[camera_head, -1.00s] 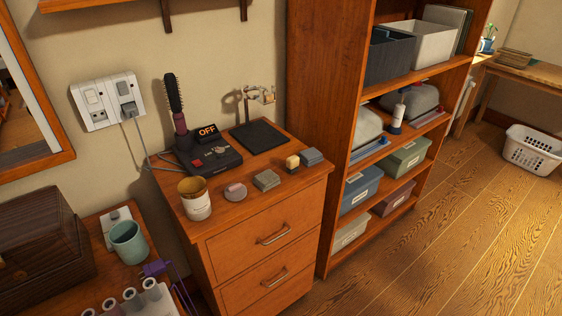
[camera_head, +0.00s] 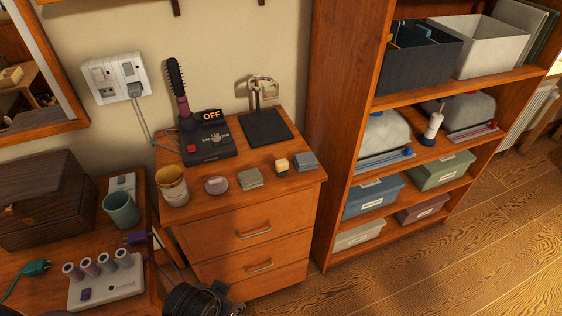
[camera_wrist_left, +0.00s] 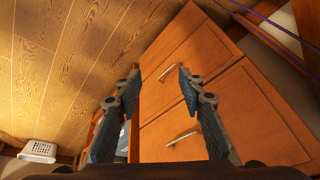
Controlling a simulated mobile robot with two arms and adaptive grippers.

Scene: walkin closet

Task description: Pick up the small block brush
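A small block with a yellowish top and a darker lower part (camera_head: 282,166), which looks like the small block brush, rests on the wooden drawer cabinet top (camera_head: 235,206). It sits between a grey folded or stacked square (camera_head: 250,178) and a blue-grey block (camera_head: 305,161). My left gripper (camera_wrist_left: 159,78) is open and empty in the left wrist view, its fingers apart in front of the drawer fronts. The brush is not visible in that view. A dark part, probably my left arm, shows at the bottom of the head view. My right gripper is not in view.
A round pink-and-grey item (camera_head: 216,185), nested cups (camera_head: 173,186), a hairbrush on a dark device reading OFF (camera_head: 208,140) and a black stand (camera_head: 265,127) share the cabinet top. A tall shelf (camera_head: 335,130) stands close on the right.

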